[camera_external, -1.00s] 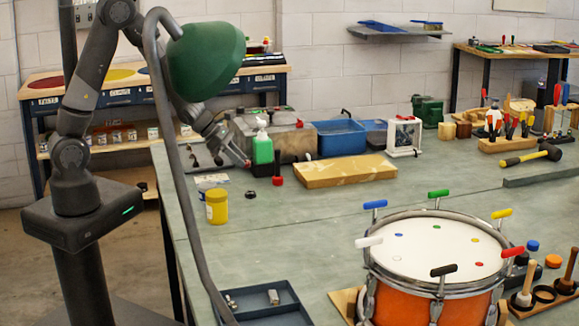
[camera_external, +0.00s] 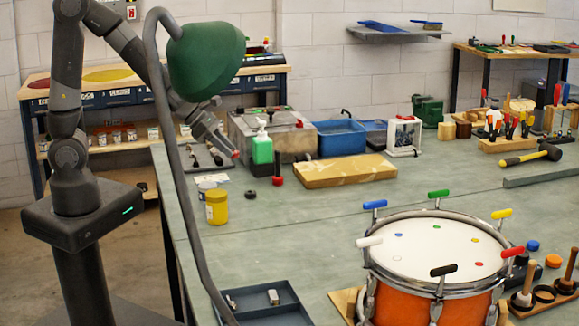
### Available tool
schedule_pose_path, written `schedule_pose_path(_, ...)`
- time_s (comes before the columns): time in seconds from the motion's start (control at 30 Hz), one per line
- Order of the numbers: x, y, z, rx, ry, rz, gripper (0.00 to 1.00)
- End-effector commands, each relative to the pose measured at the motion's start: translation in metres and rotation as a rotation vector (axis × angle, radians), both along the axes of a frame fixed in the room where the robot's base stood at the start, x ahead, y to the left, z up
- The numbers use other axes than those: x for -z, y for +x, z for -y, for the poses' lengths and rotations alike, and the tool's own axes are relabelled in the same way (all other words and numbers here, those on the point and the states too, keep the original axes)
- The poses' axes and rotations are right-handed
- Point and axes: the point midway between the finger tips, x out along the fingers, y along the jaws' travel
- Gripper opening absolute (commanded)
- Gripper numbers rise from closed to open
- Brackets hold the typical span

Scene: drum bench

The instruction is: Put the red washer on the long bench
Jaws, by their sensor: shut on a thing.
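My gripper (camera_external: 232,154) hangs above the left end of the long grey-green bench (camera_external: 320,215), just left of the green bottle. It is shut, with a small red thing at its fingertips that looks like the red washer (camera_external: 236,155). The washer is too small here for its shape to show, and the fingers partly hide it. It appears to be held clear of the bench top.
A yellow jar (camera_external: 217,207) is nearer. The orange drum (camera_external: 430,290) fills the front right. The bench middle is clear.

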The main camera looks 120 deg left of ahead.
Motion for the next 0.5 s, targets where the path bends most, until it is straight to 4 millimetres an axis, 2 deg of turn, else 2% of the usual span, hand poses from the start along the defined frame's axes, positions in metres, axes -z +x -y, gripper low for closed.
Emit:
schedule_pose_path(0.17,0.003,0.029,0.022,0.076,-0.002,0.0,0.04)
schedule_pose_path(0.27,0.005,0.056,0.046,0.151,-0.001,-0.001,0.04)
schedule_pose_path(0.5,0.014,0.12,0.121,0.346,-0.001,-0.002,0.04)
